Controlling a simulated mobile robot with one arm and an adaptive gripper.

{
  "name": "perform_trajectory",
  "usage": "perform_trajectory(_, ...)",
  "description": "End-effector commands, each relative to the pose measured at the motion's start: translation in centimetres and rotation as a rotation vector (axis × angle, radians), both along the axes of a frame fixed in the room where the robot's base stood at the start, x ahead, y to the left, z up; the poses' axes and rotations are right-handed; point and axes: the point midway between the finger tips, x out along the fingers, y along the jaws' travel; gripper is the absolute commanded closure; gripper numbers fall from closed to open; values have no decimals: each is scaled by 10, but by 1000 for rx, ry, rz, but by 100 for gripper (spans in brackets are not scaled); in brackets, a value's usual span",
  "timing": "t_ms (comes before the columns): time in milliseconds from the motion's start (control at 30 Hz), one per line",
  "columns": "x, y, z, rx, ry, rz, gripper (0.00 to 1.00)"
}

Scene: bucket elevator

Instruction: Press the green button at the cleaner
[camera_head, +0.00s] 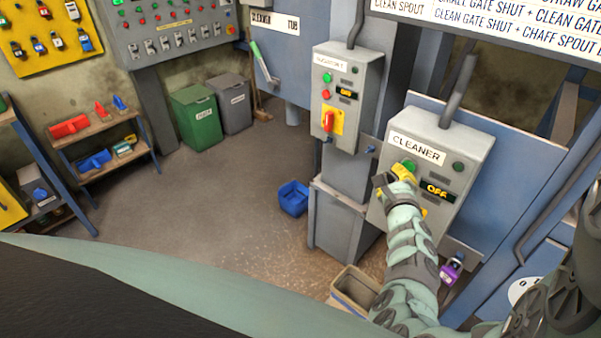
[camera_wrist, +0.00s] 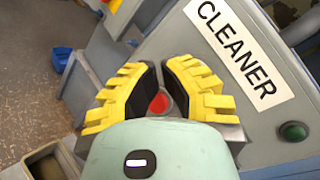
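The cleaner control box (camera_head: 437,162) is grey, with a white CLEANER label (camera_head: 417,150) that also shows in the wrist view (camera_wrist: 238,50). A green button (camera_head: 408,164) partly shows below the label in the head view, beside my gripper (camera_head: 401,176). In the wrist view my gripper (camera_wrist: 162,72) has its two yellow-and-black fingers apart, nothing held, with a red button (camera_wrist: 160,104) seen between them. The green button is not visible there. A dark green lamp (camera_wrist: 293,131) sits near the label's end. The box's display (camera_head: 437,189) reads OFF. Contact is not clear.
Another control box (camera_head: 344,95) with a red-and-yellow switch stands left of the cleaner box. A blue bin (camera_head: 293,198) and an open tan box (camera_head: 354,289) are low down.

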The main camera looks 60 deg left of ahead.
Motion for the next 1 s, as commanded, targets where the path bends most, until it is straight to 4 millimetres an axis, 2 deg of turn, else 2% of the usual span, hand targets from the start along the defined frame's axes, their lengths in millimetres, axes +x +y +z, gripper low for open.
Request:
perform_trajectory(367,9,2,0,0,-2,-1,100)
perform_trajectory(1000,12,2,0,-1,-1,-1,100)
